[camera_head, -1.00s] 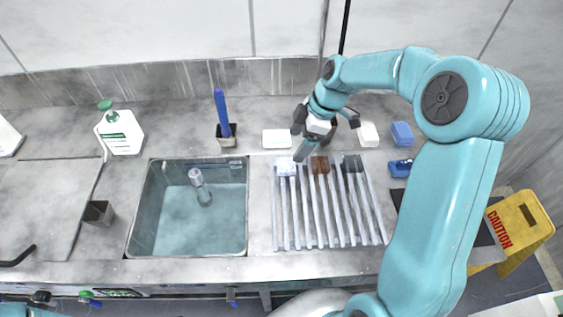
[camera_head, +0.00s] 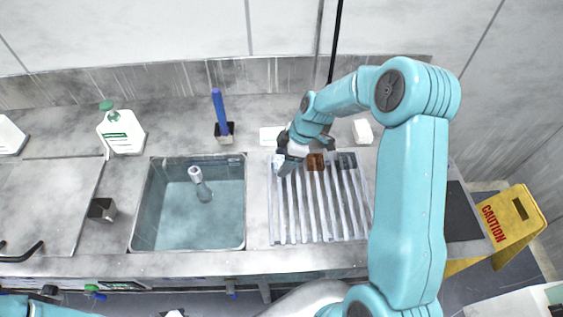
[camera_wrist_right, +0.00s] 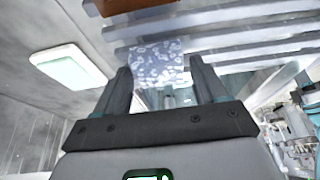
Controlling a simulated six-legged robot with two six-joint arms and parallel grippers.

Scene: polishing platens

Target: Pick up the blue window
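The blue window appears as a pale blue speckled block (camera_wrist_right: 158,63) at the left end of the slatted rack (camera_head: 276,222). In the head view only part of the block (camera_head: 280,166) shows beside my right gripper (camera_head: 284,158). In the right wrist view, the fingers of my right gripper (camera_wrist_right: 160,72) are open on either side of the block. A small gap seems to show at each fingertip.
A brown block (camera_head: 316,162) and a dark block (camera_head: 346,160) sit on the same rack, to the right. A white block (camera_head: 270,136) lies behind it. The sink (camera_head: 148,205) is at left. A blue-handled brush (camera_head: 219,108) stands behind the sink.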

